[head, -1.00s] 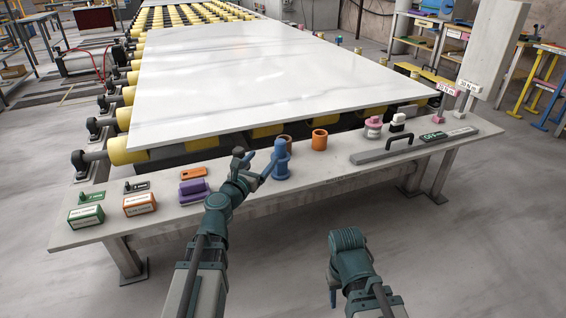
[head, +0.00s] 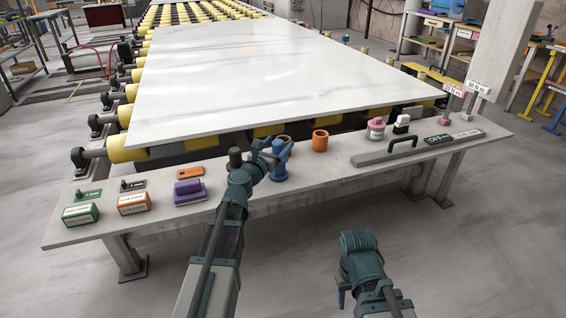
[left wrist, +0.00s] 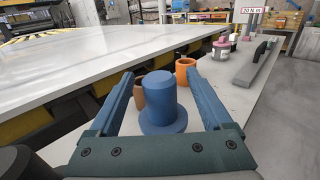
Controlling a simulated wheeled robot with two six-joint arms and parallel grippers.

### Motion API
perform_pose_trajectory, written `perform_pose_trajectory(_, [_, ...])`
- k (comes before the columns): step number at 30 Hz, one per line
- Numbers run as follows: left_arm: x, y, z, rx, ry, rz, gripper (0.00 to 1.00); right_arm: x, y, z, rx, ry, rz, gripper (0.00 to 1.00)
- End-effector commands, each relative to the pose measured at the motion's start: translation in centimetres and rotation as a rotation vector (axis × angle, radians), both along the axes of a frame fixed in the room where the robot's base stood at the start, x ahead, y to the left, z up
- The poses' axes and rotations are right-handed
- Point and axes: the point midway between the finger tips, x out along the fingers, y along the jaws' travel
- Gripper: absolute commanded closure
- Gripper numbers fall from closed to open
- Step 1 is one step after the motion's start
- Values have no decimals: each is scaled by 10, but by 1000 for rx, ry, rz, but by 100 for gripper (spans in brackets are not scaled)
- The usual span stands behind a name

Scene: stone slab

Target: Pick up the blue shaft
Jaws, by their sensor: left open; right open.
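The blue shaft (left wrist: 162,100) is an upright cylinder with a wider round base, standing on the grey bench (head: 330,180). In the head view the blue shaft (head: 280,160) is partly hidden by my left gripper (head: 271,152). My left gripper is open, and in the left wrist view its two fingers (left wrist: 158,92) lie on either side of the shaft, with the shaft between them. Whether they touch it I cannot tell. My right gripper (head: 345,295) hangs low in front of the bench, away from the shaft; its fingers are mostly hidden.
A brown ring (left wrist: 139,93) and an orange cylinder (head: 320,140) stand close to the shaft. A large white slab (head: 280,85) on yellow rollers lies behind. A purple block (head: 189,191) and labelled boxes are left; a dark handled bar (head: 400,151) is right.

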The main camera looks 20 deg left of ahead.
Motion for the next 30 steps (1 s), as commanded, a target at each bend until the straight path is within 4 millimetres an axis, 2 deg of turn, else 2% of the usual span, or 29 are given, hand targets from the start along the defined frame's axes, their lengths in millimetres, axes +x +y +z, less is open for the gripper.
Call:
perform_pose_trajectory(1, [5,1,0,0,0,1,17,0,0,0,0,0,0,50])
perform_pose_trajectory(8, [4,0,0,0,0,1,19,0,0,0,0,0,0,50])
perform_pose_trajectory(21, [4,0,0,0,0,1,98,0,0,0,0,0,0,50])
perform_pose_trajectory(30, [4,0,0,0,0,1,100,0,0,0,0,0,0,50])
